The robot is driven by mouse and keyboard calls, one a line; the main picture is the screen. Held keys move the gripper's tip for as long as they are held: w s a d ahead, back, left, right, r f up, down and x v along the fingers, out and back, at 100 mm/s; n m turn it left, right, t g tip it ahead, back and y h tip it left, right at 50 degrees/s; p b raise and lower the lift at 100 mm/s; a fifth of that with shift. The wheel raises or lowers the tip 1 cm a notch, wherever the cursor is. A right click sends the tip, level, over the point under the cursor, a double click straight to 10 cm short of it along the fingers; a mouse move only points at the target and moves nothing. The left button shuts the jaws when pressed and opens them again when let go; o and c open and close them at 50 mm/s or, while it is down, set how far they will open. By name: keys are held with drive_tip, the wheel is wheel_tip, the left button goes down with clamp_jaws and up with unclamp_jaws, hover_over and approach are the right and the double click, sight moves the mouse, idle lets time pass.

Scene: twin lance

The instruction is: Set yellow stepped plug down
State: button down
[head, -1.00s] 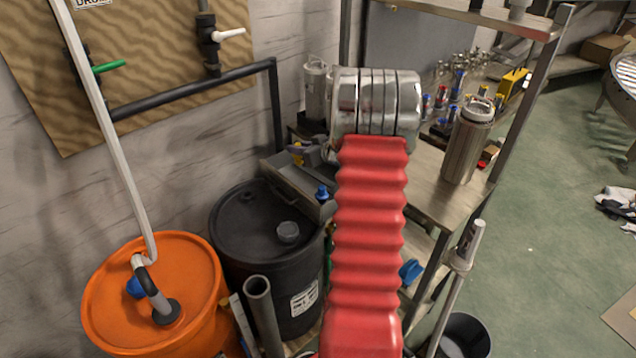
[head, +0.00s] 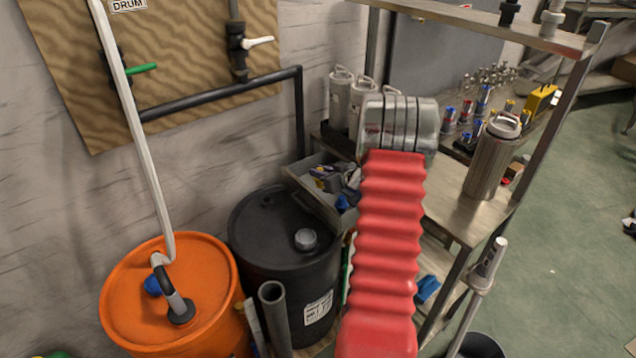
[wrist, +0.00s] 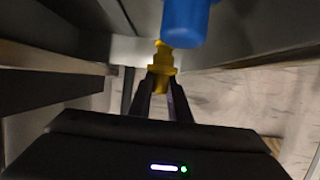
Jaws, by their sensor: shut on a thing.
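The yellow stepped plug (wrist: 161,62) is between the fingertips of my gripper (wrist: 161,82) in the wrist view, with its narrow end pointing up the picture. My gripper is shut on it. A blue cylindrical thing (wrist: 186,20) is just above and right of the plug in that view. I cannot tell whether they touch. In the head view my red-sleeved arm reaches up toward the shelf, and its silver wrist hides the gripper and the plug.
A grey tray (head: 312,196) with small blue, yellow and grey things sits left of my wrist. Steel flasks (head: 342,100) stand behind; another flask (head: 492,158) stands right on the shelf (head: 455,212). A black drum (head: 275,238) and an orange drum (head: 140,300) stand left.

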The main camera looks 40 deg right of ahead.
sight(342, 196)
drive_tip(key=shift+f, duration=1.85)
drive_tip(key=c, duration=1.7)
unclamp_jaws()
drive_tip(key=shift+f, duration=0.1)
drive_tip(key=shift+o, duration=0.2)
drive_tip(key=v, duration=1.2)
